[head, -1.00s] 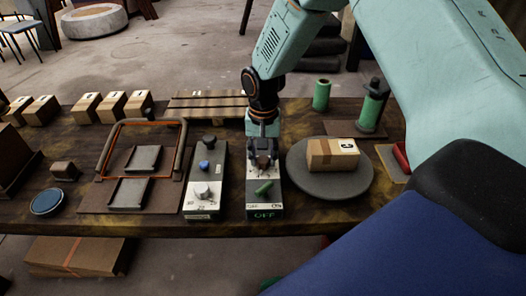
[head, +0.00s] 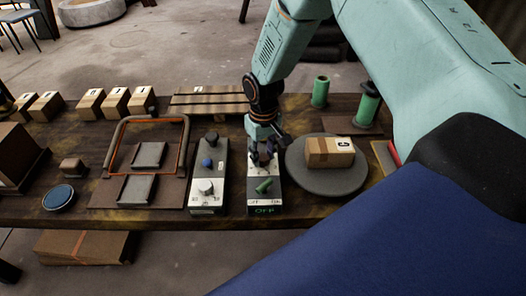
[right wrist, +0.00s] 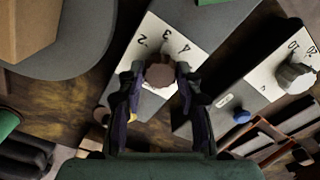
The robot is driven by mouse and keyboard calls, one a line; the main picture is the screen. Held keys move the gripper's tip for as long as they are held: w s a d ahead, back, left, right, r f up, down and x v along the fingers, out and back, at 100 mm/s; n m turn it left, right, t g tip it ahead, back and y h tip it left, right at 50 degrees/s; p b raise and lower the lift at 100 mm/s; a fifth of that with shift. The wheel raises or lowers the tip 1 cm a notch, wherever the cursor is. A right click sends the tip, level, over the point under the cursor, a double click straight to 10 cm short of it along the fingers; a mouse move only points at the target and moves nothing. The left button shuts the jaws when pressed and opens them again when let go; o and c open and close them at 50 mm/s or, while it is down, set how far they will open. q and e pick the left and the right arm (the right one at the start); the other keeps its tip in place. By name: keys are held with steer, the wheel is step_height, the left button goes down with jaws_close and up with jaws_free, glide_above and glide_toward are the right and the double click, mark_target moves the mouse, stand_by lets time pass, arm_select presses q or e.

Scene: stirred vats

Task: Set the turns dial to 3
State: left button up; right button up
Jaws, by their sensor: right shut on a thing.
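The turns dial (right wrist: 160,76) is a brown round knob on a grey and white panel (right wrist: 205,28). The numerals 2, 3 and 4 show on the panel's white part beyond the knob in the right wrist view. Which numeral the dial points at I cannot tell. My right gripper (right wrist: 158,80) is shut on the knob, one finger on each side. In the head view my right gripper (head: 263,155) covers the knob. The panel's near end has a green lever (head: 264,186) and a display reading OFF (head: 264,210). My left gripper is out of view.
Left of this panel stands another control box (head: 208,172) with a white knob and a blue button. Right of it a round grey plate (head: 325,184) holds a carton (head: 330,152). Green cylinders (head: 367,104) stand behind. A hinged frame (head: 146,160) stands further left.

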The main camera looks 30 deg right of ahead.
mark_target(263, 157)
steer(key=shift+s, duration=0.1)
stand_by(0.4)
steer(key=o, duration=1.1)
steer(key=shift+o, duration=0.3)
step_height(263, 157, up, 12)
